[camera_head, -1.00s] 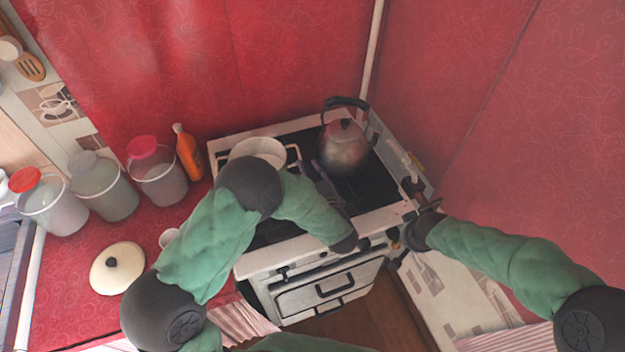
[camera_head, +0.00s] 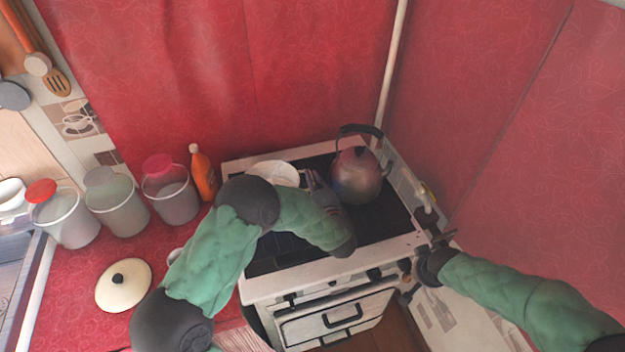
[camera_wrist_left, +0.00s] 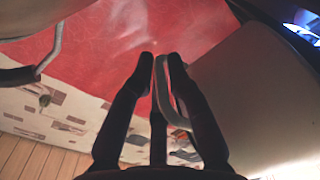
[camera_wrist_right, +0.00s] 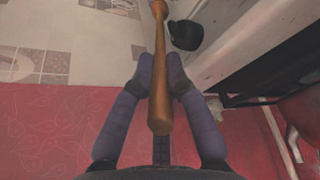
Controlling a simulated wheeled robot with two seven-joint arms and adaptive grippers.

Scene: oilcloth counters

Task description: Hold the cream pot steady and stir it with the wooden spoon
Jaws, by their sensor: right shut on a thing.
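The cream pot (camera_head: 272,171) stands at the back left of the stove, partly hidden behind my left arm. In the left wrist view its pale wall (camera_wrist_left: 245,100) fills the right side. My left gripper (camera_head: 316,181) is at the pot's right side. In the left wrist view its fingers (camera_wrist_left: 161,62) are apart, with the pot's looped handle (camera_wrist_left: 168,98) between them. My right gripper (camera_head: 437,245) is off the stove's front right corner. In the right wrist view it (camera_wrist_right: 158,75) is shut on the wooden spoon (camera_wrist_right: 159,115). The pot's inside is mostly hidden.
A kettle (camera_head: 357,178) stands on the stove (camera_head: 335,275), close right of my left gripper. A cream lid (camera_head: 123,286) lies on the red counter (camera_head: 75,315). An orange bottle (camera_head: 203,175) and several jars stand left of the stove. Red walls close the back and right.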

